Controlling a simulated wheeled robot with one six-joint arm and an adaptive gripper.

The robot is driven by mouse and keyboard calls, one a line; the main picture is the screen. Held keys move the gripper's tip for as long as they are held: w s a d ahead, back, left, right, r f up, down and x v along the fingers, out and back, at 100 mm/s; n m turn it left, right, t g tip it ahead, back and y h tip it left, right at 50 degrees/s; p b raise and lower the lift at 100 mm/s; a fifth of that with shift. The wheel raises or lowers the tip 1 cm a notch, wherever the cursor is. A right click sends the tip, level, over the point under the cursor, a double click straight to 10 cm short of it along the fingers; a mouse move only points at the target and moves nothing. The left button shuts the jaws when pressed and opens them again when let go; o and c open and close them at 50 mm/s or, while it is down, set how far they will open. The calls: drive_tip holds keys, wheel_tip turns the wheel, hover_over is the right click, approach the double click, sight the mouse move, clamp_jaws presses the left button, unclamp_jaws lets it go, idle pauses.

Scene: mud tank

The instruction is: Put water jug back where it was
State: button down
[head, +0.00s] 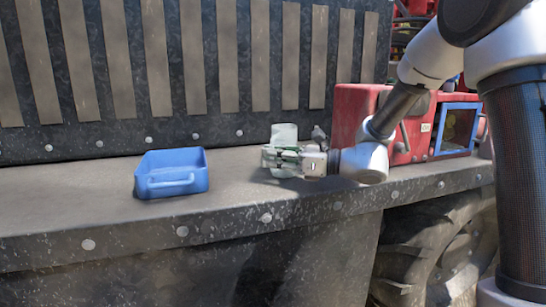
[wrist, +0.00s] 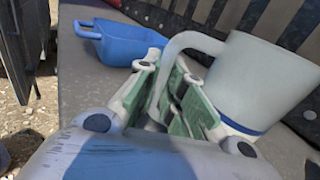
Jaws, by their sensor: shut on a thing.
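The water jug (wrist: 262,78) is pale grey-white with a blue band near its base and a curved handle. In the wrist view it stands at the right, and my gripper (wrist: 182,100) is shut on its handle. In the head view the jug (head: 284,133) is partly hidden behind my gripper (head: 270,157), which reaches in from the right just above the ledge. The jug looks upright. I cannot tell whether its base touches the ledge.
A blue open bin (head: 171,173) with a handle sits on the grey ledge (head: 235,192), left of the jug. A red box (head: 362,106) with a blue-framed opening stands at the right, behind my arm. A slatted dark wall (head: 190,70) runs along the back. Bare ledge lies between bin and jug.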

drive_tip(key=c, duration=1.5)
unclamp_jaws()
drive_tip(key=shift+r, duration=0.15)
drive_tip(key=v, duration=1.2)
drive_tip(key=s+d+f+n+g+h, duration=0.25)
drive_tip(key=s+n, duration=0.25)
drive_tip(key=s, duration=0.3)
drive_tip(key=s+d+f+n+g+h, duration=0.25)
drive_tip(key=s+n+h, duration=0.2)
drive_tip(key=s, duration=0.35)
drive_tip(key=s+d+n+t+h, duration=0.1)
drive_tip(key=s+d+n+h, duration=0.1)
drive_tip(key=d, duration=0.4)
drive_tip(key=s+d+r+n+t+h, duration=0.1)
drive_tip(key=s+d+n+h, duration=0.1)
drive_tip(key=d+n+h, duration=0.2)
drive_tip(key=s+d+n+t+h, duration=0.1)
drive_tip(key=d+n+h, duration=0.3)
drive_tip(key=d, duration=0.4)
drive_tip(key=shift+s+r+n+t, duration=0.15)
drive_tip(key=shift+s+n+t, duration=0.25)
drive_tip(key=shift+s+n, duration=0.45)
